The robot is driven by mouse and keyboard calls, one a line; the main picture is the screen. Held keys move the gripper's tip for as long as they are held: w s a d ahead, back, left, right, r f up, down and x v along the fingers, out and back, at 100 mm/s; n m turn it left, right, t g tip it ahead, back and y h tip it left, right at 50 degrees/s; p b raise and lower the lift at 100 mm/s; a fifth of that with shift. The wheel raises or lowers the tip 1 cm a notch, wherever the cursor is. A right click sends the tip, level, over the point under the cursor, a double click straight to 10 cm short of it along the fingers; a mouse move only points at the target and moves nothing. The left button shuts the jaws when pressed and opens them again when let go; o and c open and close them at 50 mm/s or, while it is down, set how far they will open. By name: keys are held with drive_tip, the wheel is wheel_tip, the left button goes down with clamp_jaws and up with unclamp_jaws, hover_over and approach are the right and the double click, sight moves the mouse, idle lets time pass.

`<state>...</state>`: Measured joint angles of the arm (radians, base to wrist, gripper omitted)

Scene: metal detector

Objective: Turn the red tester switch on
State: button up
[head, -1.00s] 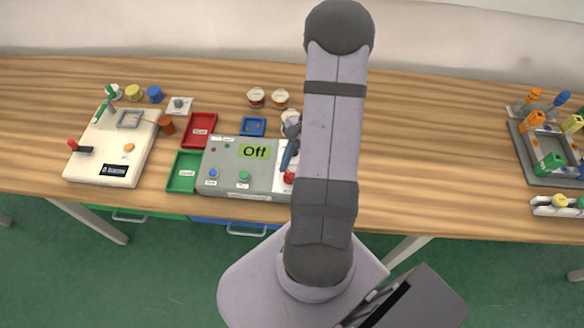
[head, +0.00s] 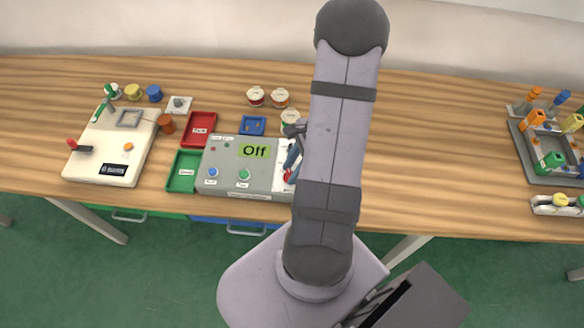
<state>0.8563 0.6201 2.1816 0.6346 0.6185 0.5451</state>
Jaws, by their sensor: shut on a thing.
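The grey tester box (head: 218,152) stands on the table left of my arm. Its yellow-green display (head: 254,151) reads "Off". The red tester switch (head: 287,175) is on the white panel at the box's right end, and only a small red part shows. My gripper (head: 291,163) points down at this switch, shut on it. My arm hides most of the contact and the box's right end.
Red (head: 199,143) and green (head: 185,187) trays lie left of the box, with a small blue tray (head: 252,134) behind it. A white detector board (head: 85,165) is at the left. A grey rack (head: 527,167) is at far right.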

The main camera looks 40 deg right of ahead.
drive_tip(key=m+t+b, duration=0.1)
drive_tip(key=m, duration=0.1)
drive_tip(key=m+h+b, duration=0.1)
drive_tip(key=m, duration=0.2)
drive_tip(key=shift+s+a+f+m+t, duration=0.1)
drive_tip(key=shift+m+t, duration=0.2)
drive_tip(key=shift+t, duration=0.1)
drive_tip(key=shift+a+m+t+h+b, duration=0.1)
drive_tip(key=shift+m+t+h+b, duration=0.1)
drive_tip(key=shift+m+h+b, duration=0.7)
drive_tip(key=shift+a+m+t+b, duration=0.15)
drive_tip(key=shift+m+b, duration=0.3)
drive_tip(key=shift+m, duration=0.95)
drive_tip(key=shift+d, duration=0.1)
drive_tip(key=o, duration=1)
drive_tip(key=shift+s, duration=0.1)
drive_tip(key=shift+o, duration=0.2)
